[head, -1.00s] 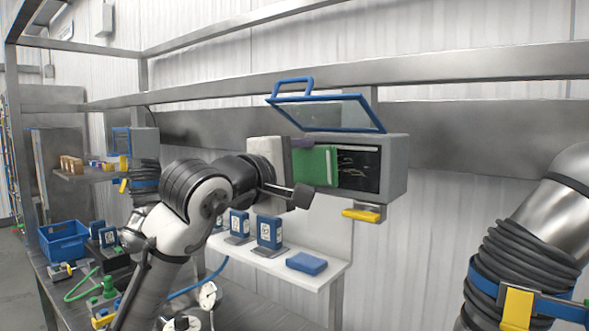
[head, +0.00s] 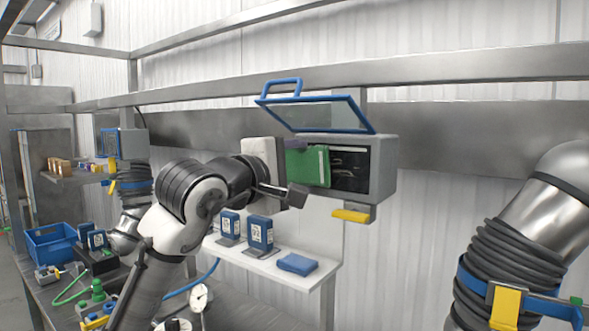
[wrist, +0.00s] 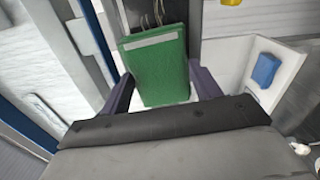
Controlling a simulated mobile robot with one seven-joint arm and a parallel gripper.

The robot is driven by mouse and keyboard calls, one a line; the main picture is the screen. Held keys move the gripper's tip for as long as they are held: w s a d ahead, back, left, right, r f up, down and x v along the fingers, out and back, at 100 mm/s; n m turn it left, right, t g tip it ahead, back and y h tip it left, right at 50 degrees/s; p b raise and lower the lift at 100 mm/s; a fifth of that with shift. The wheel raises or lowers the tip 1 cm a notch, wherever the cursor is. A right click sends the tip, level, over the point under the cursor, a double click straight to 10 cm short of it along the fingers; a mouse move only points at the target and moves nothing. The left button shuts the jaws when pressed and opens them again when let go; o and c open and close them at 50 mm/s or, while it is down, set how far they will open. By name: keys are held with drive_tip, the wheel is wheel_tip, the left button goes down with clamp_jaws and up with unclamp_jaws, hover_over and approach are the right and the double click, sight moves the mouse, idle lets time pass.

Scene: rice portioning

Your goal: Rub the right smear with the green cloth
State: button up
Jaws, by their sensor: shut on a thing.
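My gripper (wrist: 163,86) is shut on the green cloth (wrist: 155,62), which stands out flat beyond the two dark fingers. In the head view the green cloth (head: 310,167) is at the open front of a grey wall box (head: 384,167), over the left part of its dark interior. Pale streaks, perhaps the smear (head: 349,158), show on the dark area just right of the cloth. I cannot tell whether the cloth touches that surface. Anything behind the cloth is hidden.
The box's blue-framed clear lid (head: 318,114) is raised above the opening. A yellow part (head: 351,215) hangs below the box. Beneath is a white shelf (head: 284,279) with blue packs and a blue folded item (head: 297,264). A blue crate (head: 50,245) stands at lower left.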

sight(338, 167)
drive_tip(key=shift+w+d, duration=0.4)
drive_tip(key=shift+w, duration=0.15)
drive_tip(key=shift+d, duration=0.1)
drive_tip(key=shift+s+d+b, duration=0.25)
drive_tip(key=shift+s+d, duration=0.55)
drive_tip(key=shift+d, duration=0.3)
drive_tip(key=shift+s+d+b, duration=0.2)
drive_tip(key=shift+s+d, duration=0.65)
drive_tip(key=shift+d, duration=0.25)
drive_tip(key=shift+s+d+b, duration=0.25)
drive_tip(key=shift+s+d, duration=0.55)
drive_tip(key=shift+d, duration=0.3)
drive_tip(key=shift+w+a+p, duration=0.4)
drive_tip(key=shift+w+a, duration=0.55)
drive_tip(key=shift+a, duration=0.3)
drive_tip(key=shift+w+a+p, duration=0.15)
drive_tip(key=shift+w+a, duration=0.65)
drive_tip(key=shift+a, duration=0.3)
drive_tip(key=shift+w+a+p, duration=0.15)
drive_tip(key=shift+w+a, duration=0.6)
drive_tip(key=shift+a, duration=0.3)
drive_tip(key=v, duration=0.6)
drive_tip(key=shift+s+a, duration=0.1)
